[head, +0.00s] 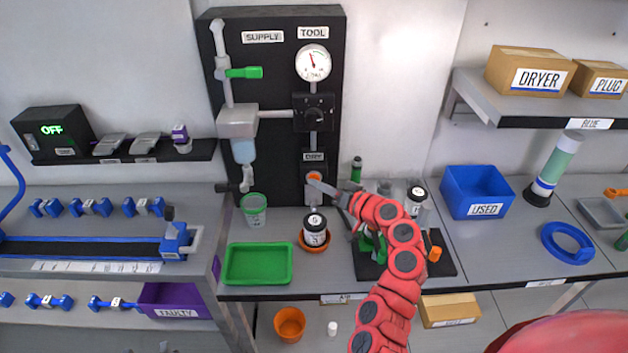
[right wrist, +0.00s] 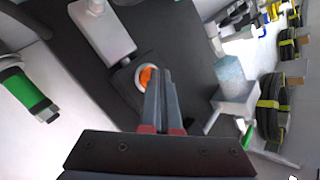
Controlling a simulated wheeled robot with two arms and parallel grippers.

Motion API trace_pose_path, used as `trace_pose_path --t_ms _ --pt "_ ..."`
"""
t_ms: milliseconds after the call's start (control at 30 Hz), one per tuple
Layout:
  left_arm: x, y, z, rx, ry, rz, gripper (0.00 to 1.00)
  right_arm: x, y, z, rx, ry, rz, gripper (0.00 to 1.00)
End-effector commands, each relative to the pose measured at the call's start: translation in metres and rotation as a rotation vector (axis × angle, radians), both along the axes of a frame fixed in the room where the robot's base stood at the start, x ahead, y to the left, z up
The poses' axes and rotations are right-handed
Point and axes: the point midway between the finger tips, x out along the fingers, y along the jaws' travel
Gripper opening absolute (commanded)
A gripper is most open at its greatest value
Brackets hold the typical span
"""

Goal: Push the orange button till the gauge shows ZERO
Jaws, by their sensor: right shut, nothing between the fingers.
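The orange button (head: 315,175) is low on the black panel (head: 273,25), below a small label. The white round gauge (head: 313,62) is at the panel's upper right, under the TOOL label; its red needle points up and slightly left, and its small print is unreadable. My right gripper (head: 315,185) is shut and empty, with its tips at the button's lower edge. In the right wrist view the shut fingers (right wrist: 162,75) lie over the right part of the button (right wrist: 147,77), hiding some of it. I cannot tell whether they touch. My left gripper is not in view.
A cup (head: 254,210), a labelled jar (head: 315,231) and a green tray (head: 258,264) stand on the bench below. A black stand with tools is beside my right arm.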

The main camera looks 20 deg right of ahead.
Motion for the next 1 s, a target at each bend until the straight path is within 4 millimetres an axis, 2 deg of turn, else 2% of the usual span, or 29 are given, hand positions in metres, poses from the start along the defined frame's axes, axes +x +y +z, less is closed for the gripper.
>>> trace_pose_path --t_ms 400,767,1000 --pt "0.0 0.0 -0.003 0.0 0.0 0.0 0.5 -0.016 0.004 0.0 -0.001 0.0 0.0 0.0" --pt "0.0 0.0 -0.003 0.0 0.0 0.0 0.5 -0.018 0.005 0.001 0.0 -0.002 -0.001 0.0" --pt "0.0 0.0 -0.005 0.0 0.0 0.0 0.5 -0.037 0.011 -0.001 0.002 0.0 0.001 0.0"
